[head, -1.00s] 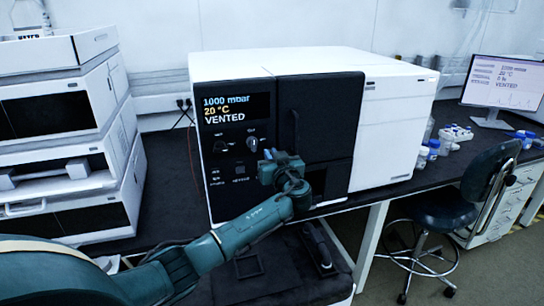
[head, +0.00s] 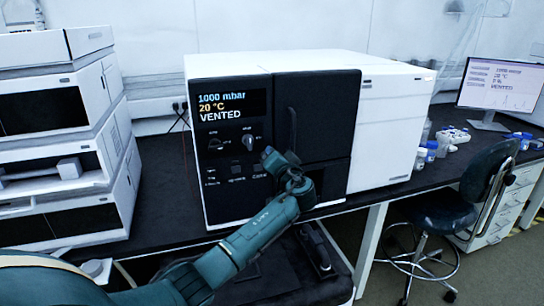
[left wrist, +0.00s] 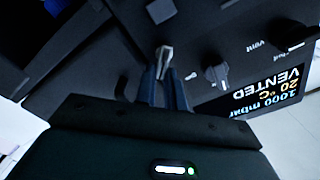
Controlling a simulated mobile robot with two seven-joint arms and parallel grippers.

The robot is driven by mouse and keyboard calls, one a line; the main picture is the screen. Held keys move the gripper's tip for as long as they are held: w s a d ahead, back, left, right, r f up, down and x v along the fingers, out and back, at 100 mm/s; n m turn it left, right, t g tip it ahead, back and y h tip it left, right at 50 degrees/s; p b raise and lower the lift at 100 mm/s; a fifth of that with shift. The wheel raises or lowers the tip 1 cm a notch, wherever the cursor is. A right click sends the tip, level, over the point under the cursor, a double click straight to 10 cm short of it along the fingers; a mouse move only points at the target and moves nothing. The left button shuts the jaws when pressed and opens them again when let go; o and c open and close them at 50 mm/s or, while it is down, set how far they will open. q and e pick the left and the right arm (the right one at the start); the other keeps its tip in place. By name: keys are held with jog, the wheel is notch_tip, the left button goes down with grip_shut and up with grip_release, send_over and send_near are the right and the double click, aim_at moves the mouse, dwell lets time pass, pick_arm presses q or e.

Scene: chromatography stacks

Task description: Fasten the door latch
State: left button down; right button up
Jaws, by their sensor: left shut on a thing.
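The black door (head: 325,110) of the white instrument stands right of its control panel (head: 225,150), with a vertical handle (head: 293,128). The door looks closed. My left gripper (head: 268,156) is at the panel's right side, by the door's left edge and below a knob. In the left wrist view its two dark fingers (left wrist: 165,78) are shut on a small pale metal lever (left wrist: 165,54), apparently the door latch. Its base is partly hidden by the fingers. In the head view the gripper hides the lever. My right gripper is not in view.
A knob (left wrist: 216,74) stands close beside the fingers. The display (head: 231,107) reads 1000 mbar, 20 °C, VENTED. A stacked white unit (head: 65,130) is at left; bottles (head: 430,150) and a chair (head: 470,210) are at right.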

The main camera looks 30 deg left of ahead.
pick_arm(q)
jog(key=m, duration=0.3)
jog(key=f+m+p, duration=0.1)
jog(key=m, duration=0.2)
jog(key=m+p, duration=0.1)
jog(key=m, duration=0.2)
jog(key=shift+w+d+f, duration=0.2)
jog(key=shift+f, duration=0.15)
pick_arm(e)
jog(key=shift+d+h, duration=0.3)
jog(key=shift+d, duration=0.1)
pick_arm(q)
jog(key=shift+m, duration=0.3)
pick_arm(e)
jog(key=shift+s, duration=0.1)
pick_arm(q)
jog(key=c, duration=1.5)
grip_release()
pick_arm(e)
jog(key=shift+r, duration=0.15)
pick_arm(q)
jog(key=b+v, duration=0.1)
jog(key=v, duration=1.2)
jog(key=shift+d, duration=0.15)
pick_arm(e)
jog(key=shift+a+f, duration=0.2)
